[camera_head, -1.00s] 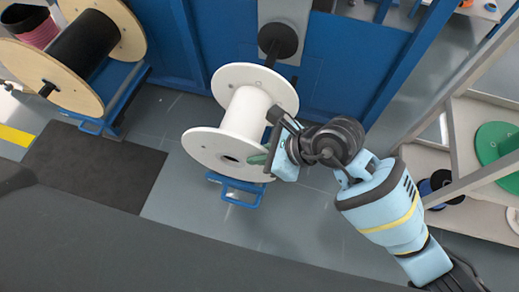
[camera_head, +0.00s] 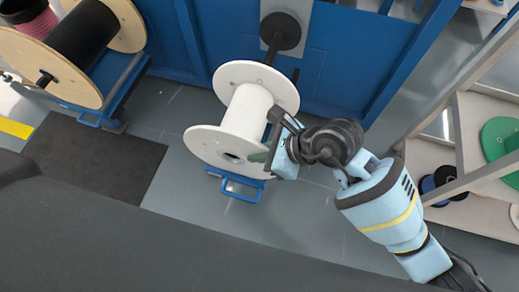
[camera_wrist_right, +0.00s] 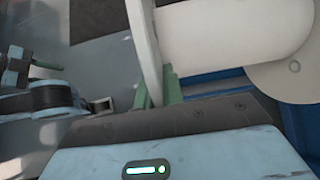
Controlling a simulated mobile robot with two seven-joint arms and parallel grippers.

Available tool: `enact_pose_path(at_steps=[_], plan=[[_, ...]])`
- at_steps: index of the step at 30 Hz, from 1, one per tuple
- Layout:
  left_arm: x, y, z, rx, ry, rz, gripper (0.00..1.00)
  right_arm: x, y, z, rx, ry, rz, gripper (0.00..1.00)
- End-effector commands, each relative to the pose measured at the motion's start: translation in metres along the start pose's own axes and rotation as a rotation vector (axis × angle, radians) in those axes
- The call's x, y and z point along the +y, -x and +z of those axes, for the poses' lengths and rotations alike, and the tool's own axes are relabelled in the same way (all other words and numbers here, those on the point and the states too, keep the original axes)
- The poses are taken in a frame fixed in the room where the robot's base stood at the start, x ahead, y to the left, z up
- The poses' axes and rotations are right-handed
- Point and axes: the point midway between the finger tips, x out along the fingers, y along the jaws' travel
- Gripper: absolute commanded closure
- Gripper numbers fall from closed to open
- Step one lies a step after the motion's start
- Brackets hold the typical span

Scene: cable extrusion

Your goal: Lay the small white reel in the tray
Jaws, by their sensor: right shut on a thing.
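The white reel (camera_head: 246,112) has two round flanges and a bare white barrel, and is tilted in the head view. My right gripper (camera_head: 268,150) is shut on the rim of its nearer flange, at the lower right. In the right wrist view the green fingers (camera_wrist_right: 158,92) pinch the flange edge, with the white barrel (camera_wrist_right: 235,30) beyond. A blue frame (camera_head: 238,188) shows under the reel; I cannot tell whether the reel touches it. No clear tray shows. A light-blue and black arm part (camera_wrist_right: 40,95), seemingly my left gripper, shows at left in the wrist view; its jaws are unclear.
A wooden-flanged reel with black cable (camera_head: 82,45) stands on a blue stand at left. A dark mat (camera_head: 95,165) lies on the grey floor. A blue panel (camera_head: 330,75) stands behind the white reel. Shelves with a green reel (camera_head: 497,140) are at right.

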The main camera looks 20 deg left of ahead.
Motion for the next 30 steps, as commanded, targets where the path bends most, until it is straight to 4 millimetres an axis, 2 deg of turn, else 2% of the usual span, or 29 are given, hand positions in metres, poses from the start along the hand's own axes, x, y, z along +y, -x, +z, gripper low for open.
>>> enact_pose_path(at_steps=[19, 20, 25, 30], plan=[[-0.0004, -0.0006, -0.0012, 0.002, -0.001, 0.000, 0.66, 0.0008, -0.0057, -0.0051, 0.001, 0.000, 0.001, 1.00], [-0.0004, -0.0006, -0.0012, 0.002, -0.001, 0.000, 0.66, 0.0009, -0.0059, -0.0054, 0.001, 0.000, 0.002, 0.88], [-0.0004, -0.0005, -0.0010, 0.002, -0.001, 0.000, 0.66, 0.0006, -0.0052, -0.0049, 0.001, 0.000, 0.001, 0.66], [-0.0002, 0.0000, -0.0005, 0.001, 0.000, 0.000, 0.66, 0.0003, -0.0046, -0.0045, 0.001, 0.000, 0.001, 0.66]])
